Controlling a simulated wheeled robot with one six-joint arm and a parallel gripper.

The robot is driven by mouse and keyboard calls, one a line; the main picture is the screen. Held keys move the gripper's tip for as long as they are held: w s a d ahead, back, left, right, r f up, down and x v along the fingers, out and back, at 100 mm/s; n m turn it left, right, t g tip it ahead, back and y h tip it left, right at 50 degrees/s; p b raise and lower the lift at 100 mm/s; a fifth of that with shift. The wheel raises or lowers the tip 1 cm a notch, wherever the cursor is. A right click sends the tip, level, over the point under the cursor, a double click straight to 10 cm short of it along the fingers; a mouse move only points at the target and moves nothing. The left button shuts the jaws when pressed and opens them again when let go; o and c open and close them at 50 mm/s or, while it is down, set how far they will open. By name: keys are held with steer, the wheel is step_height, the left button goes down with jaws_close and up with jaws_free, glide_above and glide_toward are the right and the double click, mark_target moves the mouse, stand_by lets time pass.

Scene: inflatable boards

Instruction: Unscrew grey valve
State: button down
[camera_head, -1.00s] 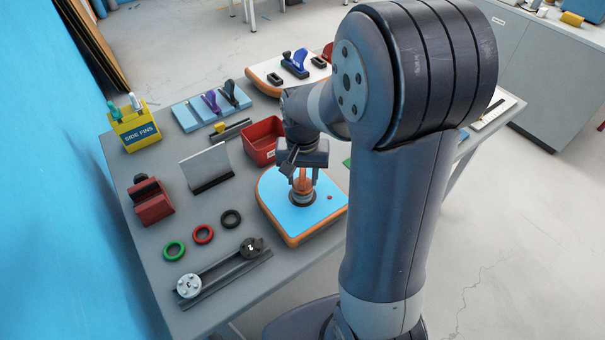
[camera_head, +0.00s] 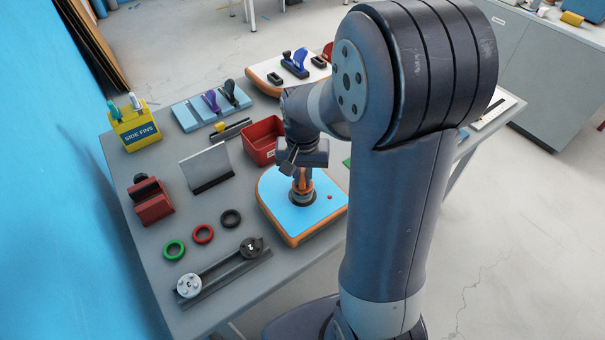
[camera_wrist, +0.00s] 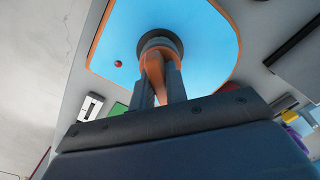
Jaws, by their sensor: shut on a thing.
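A dark grey round valve (camera_head: 302,198) sits upright on the blue face of an orange-edged board (camera_head: 277,203). In the wrist view the valve (camera_wrist: 158,42) shows as a dark ring on the blue board (camera_wrist: 205,40). My gripper (camera_head: 302,184) points down directly above the valve. In the wrist view my gripper (camera_wrist: 157,66) is shut on an orange tool (camera_wrist: 153,68), which stands between its two dark fingers. The tool's lower end meets the valve. The fingers partly hide that contact, so I cannot tell how far the tool sits in it.
A black rail (camera_head: 222,276) holds a light grey cap (camera_head: 189,285) and a dark cap (camera_head: 252,246). Green, red and black rings (camera_head: 231,218) lie left of the board. A red bin (camera_head: 259,143) stands behind it. A red block (camera_head: 151,201) lies at the left.

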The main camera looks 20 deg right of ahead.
steer(key=shift+n, duration=1.7)
steer(key=n, duration=0.3)
steer(key=shift+n, duration=0.3)
steer(key=shift+n, duration=1.7)
